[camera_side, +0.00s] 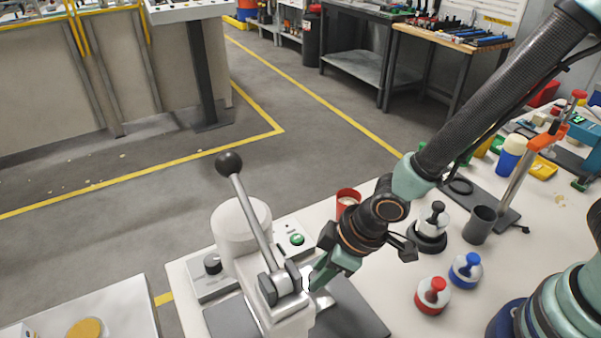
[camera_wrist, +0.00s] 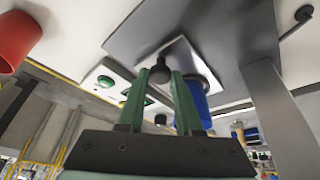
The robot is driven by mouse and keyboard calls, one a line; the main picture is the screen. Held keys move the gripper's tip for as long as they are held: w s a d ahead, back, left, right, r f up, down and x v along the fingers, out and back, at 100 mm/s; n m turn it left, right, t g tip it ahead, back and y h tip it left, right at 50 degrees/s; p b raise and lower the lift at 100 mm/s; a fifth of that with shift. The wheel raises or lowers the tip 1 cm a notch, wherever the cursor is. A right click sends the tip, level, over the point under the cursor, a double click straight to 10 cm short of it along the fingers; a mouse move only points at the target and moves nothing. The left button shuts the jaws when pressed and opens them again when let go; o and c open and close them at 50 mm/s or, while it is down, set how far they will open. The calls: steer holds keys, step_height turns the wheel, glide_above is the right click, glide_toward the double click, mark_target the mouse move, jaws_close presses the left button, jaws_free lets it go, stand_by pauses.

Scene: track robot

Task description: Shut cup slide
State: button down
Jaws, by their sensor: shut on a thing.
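In the side view my gripper (camera_side: 314,282) reaches down beside the white press (camera_side: 286,318), and its fingertips are partly lost against the press. In the wrist view the two green fingers of my gripper (camera_wrist: 157,85) are closed on a small black knob (camera_wrist: 160,73). A pale metal plate (camera_wrist: 178,54), which looks like the cup slide, is behind the knob. A blue cylinder (camera_wrist: 195,98) is just right of the fingers. In the side view a bit of pale metal plate (camera_side: 320,303) shows below my gripper. How far the slide is in cannot be told.
The press lever with a black ball (camera_side: 229,163) rises left of my gripper. A red cup (camera_side: 347,200) and a green button (camera_side: 297,239) are close behind. Red (camera_side: 432,296) and blue (camera_side: 466,270) knobbed pots stand to the right, with bare white table between.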

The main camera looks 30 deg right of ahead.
steer(key=a, duration=0.4)
steer(key=shift+w+r, duration=0.1)
steer(key=c, duration=0.6)
jaws_free()
steer(key=shift+d, duration=0.1)
steer(key=v, duration=1.2)
steer(key=shift+d, duration=0.2)
steer(key=w+d+r+m+t+h, duration=0.1)
steer(key=d+r+m, duration=0.3)
steer(key=d, duration=0.8)
steer(key=w+d+r+m+t+h, duration=0.1)
steer(key=d+r+m, duration=0.4)
steer(key=d, duration=0.7)
steer(key=shift+w+d+r+h, duration=0.2)
steer(key=shift+d+r+h, duration=0.15)
steer(key=shift+r+h, duration=0.05)
